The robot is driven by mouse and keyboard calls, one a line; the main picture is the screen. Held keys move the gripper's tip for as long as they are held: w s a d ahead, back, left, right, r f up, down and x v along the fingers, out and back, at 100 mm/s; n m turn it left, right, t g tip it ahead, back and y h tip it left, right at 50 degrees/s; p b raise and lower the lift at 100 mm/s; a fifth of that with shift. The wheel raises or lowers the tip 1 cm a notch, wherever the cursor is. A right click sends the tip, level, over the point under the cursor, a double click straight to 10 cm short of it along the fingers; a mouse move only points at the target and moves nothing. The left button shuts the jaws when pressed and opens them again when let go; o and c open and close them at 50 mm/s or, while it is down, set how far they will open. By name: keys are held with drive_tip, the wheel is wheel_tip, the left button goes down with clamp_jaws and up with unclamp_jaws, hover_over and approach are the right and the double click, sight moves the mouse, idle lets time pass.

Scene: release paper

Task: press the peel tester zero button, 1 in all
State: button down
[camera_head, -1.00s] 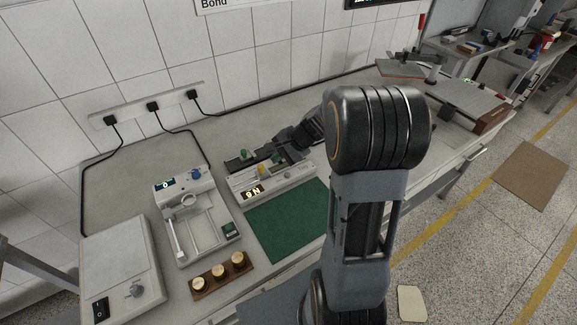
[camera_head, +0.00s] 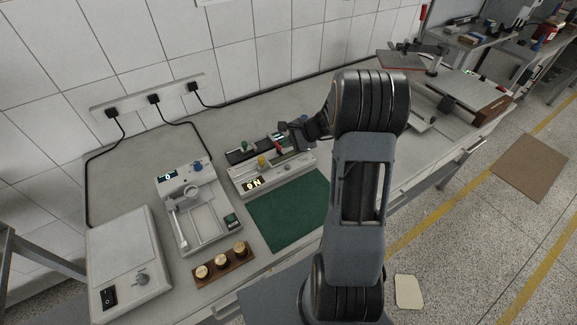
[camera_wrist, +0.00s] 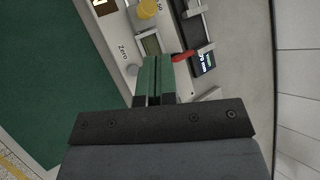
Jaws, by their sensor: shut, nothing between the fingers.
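The peel tester (camera_head: 290,177) is a long pale unit on the bench, with a lit display (camera_head: 253,184) reading in N. In the wrist view its grey round zero button (camera_wrist: 131,69) sits beside the printed word "Zero". My gripper (camera_head: 291,144) is over the far right part of the tester, pointing down. In the wrist view its green fingertips (camera_wrist: 157,66) are together and empty, just right of the button. I cannot tell how high they are above the tester. The button cannot be made out in the head view.
A red lever (camera_wrist: 184,56) and a small lit mm display (camera_wrist: 204,60) are close to the fingers. A yellow knob (camera_wrist: 147,8) stands on the tester. A green mat (camera_head: 288,213) lies in front. A white instrument (camera_head: 195,210) and brass weights (camera_head: 221,262) are to the left.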

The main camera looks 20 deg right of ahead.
drive_tip(key=b, duration=0.5)
hover_over(288, 167)
wheel_tip(288, 167, down, 7)
drive_tip(key=shift+w, duration=0.1)
drive_tip(key=shift+f+b, duration=0.45)
drive_tip(key=shift+f, duration=0.15)
drive_tip(key=shift+f, duration=0.1)
idle(1.2)
drive_tip(key=shift+f+b, duration=0.35)
drive_tip(key=shift+b, duration=0.2)
drive_tip(key=shift+f+b, duration=0.5)
drive_tip(key=shift+b, duration=0.05)
idle(0.7)
drive_tip(key=shift+r, duration=0.2)
drive_tip(key=shift+r+p, duration=0.6)
drive_tip(key=shift+r, duration=0.15)
